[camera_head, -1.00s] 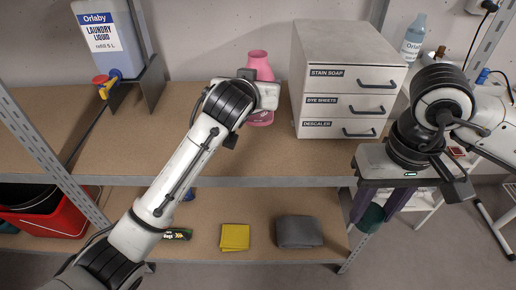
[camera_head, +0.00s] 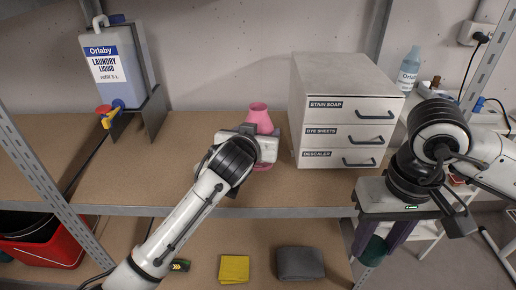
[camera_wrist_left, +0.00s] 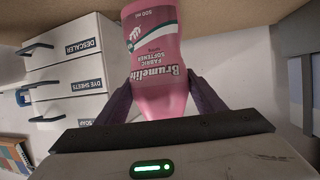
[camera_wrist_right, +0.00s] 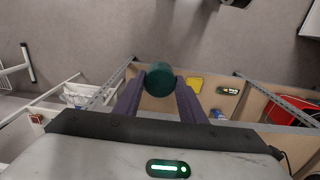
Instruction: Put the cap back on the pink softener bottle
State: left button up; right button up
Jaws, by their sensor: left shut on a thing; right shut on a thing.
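The right wrist view shows the cap (camera_wrist_right: 159,80) gripped at the fingertips.
The white drawer unit (camera_head: 345,100) stands close right of the bottle. A laundry liquid canister (camera_head: 115,70) is at the back left. A yellow cloth (camera_head: 234,269) and a grey cloth (camera_head: 300,264) lie on the lower shelf. The shelf left of the bottle is clear.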

pick_arm(q)
jog(key=shift+f, duration=2.35)
jog(key=shift+f, duration=0.15)
jog(key=o, duration=1.6)
jog(key=shift+f, duration=0.1)
jog(key=shift+o, duration=0.2)
jog(key=v, duration=1.2)
jog(key=shift+r, duration=0.25)
